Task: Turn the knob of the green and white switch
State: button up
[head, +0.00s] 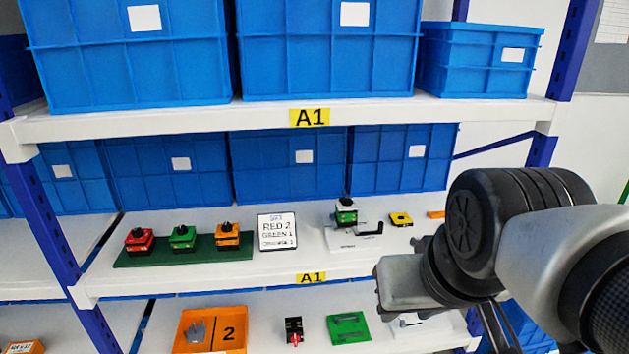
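The green and white switch (345,213) stands on the middle shelf, right of centre, at a white base plate (350,242). Its black knob (346,200) sits on top and points up. A black bracket-like part lies just right of it. My arm comes in from the right, and its grey end with my gripper (398,286) is below and to the right of the switch, nearer the camera and apart from it. The fingers cannot be made out, so whether they are open or shut does not show.
A green board (185,251) with red, green and orange switches stands at left. A white sign (277,231) is beside it. A yellow part (401,219) lies right of the switch. Blue bins (290,165) stand behind; the upper shelf (300,117) is overhead.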

aim_at(347, 202)
jog(key=i+l+u, duration=0.1)
jog(key=i, duration=0.35)
jog(key=i+l+u, duration=0.15)
jog(key=i, duration=0.35)
jog(key=k+j+u, duration=0.1)
jog(key=j, duration=0.25)
jog(key=k+j+u, duration=0.15)
jog(key=j, duration=0.25)
jog(key=j+u, duration=0.1)
jog(key=j, duration=0.3)
jog(key=k, duration=0.05)
